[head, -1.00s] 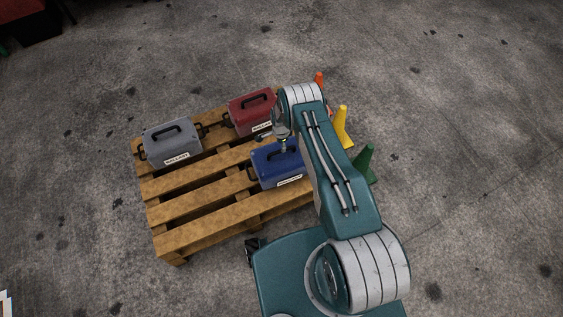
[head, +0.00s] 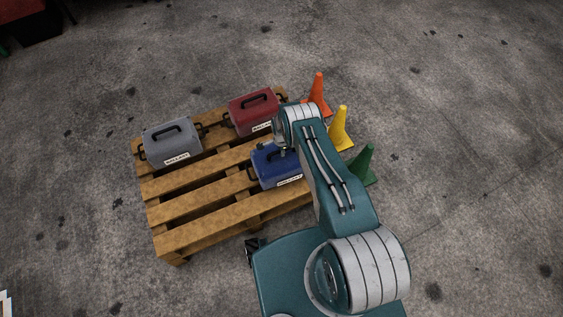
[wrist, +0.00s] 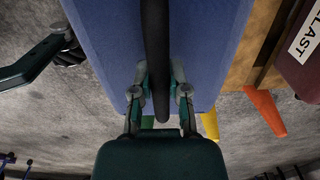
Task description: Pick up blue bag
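The blue bag (head: 275,168) is a boxy case with a dark handle and a white label, lying on the right part of the wooden pallet (head: 180,209). In the head view my gripper (head: 282,152) is at the bag's top, partly hidden by my arm. In the wrist view the blue bag (wrist: 205,45) fills the upper middle, with its black handle (wrist: 156,45) running down the centre. My gripper (wrist: 160,88) has its two fingers apart, one on each side of the handle. The fingers are not visibly closed on it.
A red bag (head: 252,112) and a grey bag (head: 172,143) also lie on the pallet. Orange (head: 317,97), yellow (head: 341,130) and green (head: 364,166) cones stand beyond its right side, near my arm. The concrete floor around is mostly clear.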

